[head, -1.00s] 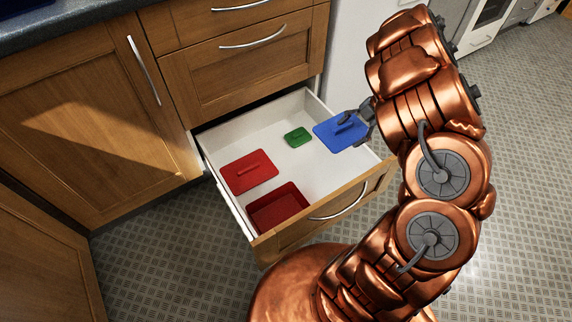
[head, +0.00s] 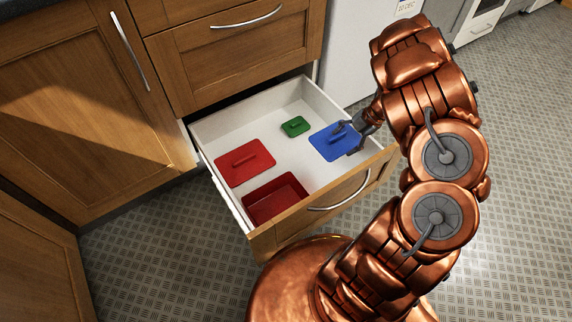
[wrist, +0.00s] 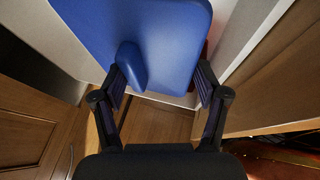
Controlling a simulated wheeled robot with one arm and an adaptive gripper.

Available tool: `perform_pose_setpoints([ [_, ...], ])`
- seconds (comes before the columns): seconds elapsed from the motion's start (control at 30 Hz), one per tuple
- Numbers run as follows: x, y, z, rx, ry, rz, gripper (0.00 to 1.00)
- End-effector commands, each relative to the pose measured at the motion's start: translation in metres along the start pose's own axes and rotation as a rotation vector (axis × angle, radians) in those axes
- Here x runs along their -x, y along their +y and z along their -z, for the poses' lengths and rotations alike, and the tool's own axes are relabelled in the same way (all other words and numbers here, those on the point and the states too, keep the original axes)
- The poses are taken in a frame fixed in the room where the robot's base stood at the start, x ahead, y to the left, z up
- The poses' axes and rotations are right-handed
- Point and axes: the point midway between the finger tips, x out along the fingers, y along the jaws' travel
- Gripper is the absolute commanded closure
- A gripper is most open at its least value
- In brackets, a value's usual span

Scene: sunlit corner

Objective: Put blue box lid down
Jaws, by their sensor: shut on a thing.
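The blue box lid (head: 328,146) is a flat blue plate with a raised handle, inside the right part of the open drawer (head: 222,120). I cannot tell whether it touches the drawer floor. My gripper (head: 348,136) is shut on it from the right. In the wrist view the lid (wrist: 175,45) fills the top middle. There, one finger of my gripper (wrist: 160,88) is against the handle (wrist: 131,67) and the other is by the lid's right edge. The fingertips are partly hidden by the lid.
A red lid (head: 245,162), an open red box (head: 273,200) and a small green lid (head: 295,126) lie in the drawer. The white drawer floor between them is clear. The wooden drawer front (head: 320,210) and cabinets bound the space.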

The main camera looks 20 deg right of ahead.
Motion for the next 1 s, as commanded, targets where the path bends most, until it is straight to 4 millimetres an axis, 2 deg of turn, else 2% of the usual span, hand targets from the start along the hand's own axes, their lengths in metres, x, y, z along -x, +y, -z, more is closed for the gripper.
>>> perform_pose_setpoints([
  [0.03, -0.009, -0.003, -0.004, -0.001, 0.004, -0.001, 0.62],
  [0.27, -0.025, -0.008, -0.011, 0.001, 0.003, -0.001, 0.62],
  [0.53, -0.063, -0.020, -0.029, -0.001, 0.005, -0.001, 0.62],
  [0.77, -0.076, -0.025, -0.037, 0.001, 0.001, 0.000, 0.62],
  [1.0, -0.101, -0.033, -0.048, 0.001, 0.002, 0.000, 0.62],
])
